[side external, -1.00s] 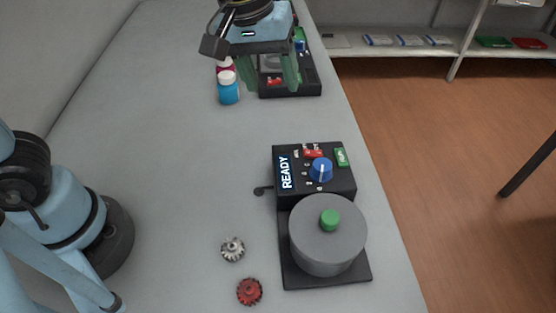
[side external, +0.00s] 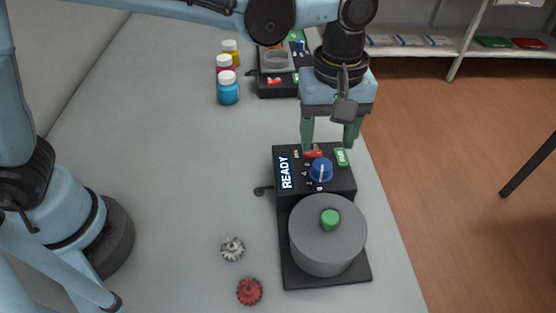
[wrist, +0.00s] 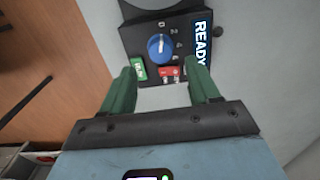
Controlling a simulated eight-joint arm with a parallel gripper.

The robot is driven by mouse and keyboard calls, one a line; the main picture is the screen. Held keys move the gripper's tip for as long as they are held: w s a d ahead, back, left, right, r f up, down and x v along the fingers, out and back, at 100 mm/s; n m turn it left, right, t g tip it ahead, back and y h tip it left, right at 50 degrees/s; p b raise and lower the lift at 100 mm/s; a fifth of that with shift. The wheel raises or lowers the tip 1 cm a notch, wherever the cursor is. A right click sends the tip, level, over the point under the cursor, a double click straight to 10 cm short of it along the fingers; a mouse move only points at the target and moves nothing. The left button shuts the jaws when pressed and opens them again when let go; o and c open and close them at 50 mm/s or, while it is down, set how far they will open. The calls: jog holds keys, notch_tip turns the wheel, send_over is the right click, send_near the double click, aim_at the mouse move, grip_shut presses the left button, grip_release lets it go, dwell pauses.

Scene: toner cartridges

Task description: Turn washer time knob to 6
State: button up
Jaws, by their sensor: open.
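The washer (side external: 284,238) is a black unit with a grey round drum lid topped by a green knob, and a control panel at its far end. The blue time knob (side external: 321,170) sits on that panel beside a READY display, a red switch and a green button. The blue knob also shows in the wrist view (wrist: 160,47), its white pointer line near upright in that picture. My gripper (side external: 328,146) is open, with green fingers above the far edge of the panel. In the wrist view the fingers (wrist: 161,88) are apart and empty, just short of the knob.
A white gear (side external: 232,249) and a red gear (side external: 249,291) lie left of the washer. Several bottles (side external: 228,88) and a second black device (side external: 275,88) stand farther back. The table's right edge runs close beside the washer.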

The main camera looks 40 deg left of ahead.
aim_at(323, 164)
jog(key=shift+f, duration=3)
jog(key=c, duration=1)
